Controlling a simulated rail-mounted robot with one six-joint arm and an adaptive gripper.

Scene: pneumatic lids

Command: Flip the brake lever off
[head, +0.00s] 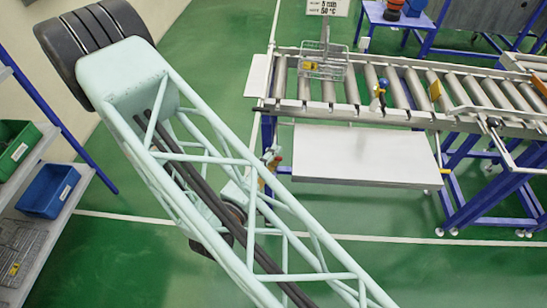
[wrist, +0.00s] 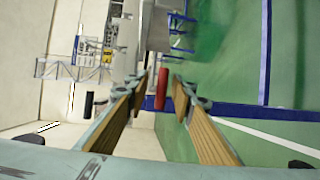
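My gripper (wrist: 162,82) is open in the wrist view, with its two wood-coloured fingers spread apart. A red cylindrical handle (wrist: 161,90) shows in the gap between the fingertips, apart from both of them. It may be the brake lever, but I cannot tell for sure, nor how far beyond the tips it is. A black handle (wrist: 88,104) shows to the left of the left finger. In the head view my gripper (head: 271,162) is small and partly hidden behind my arm, by the left end of the roller conveyor. No lever is clearly visible there.
The roller conveyor (head: 400,114) runs across the upper right, with a wire basket (head: 324,68) on it. A pale panel (head: 362,157) is at its front. A shelf with a green bin (head: 15,148) and a blue bin (head: 48,190) stands left. Green floor between is free.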

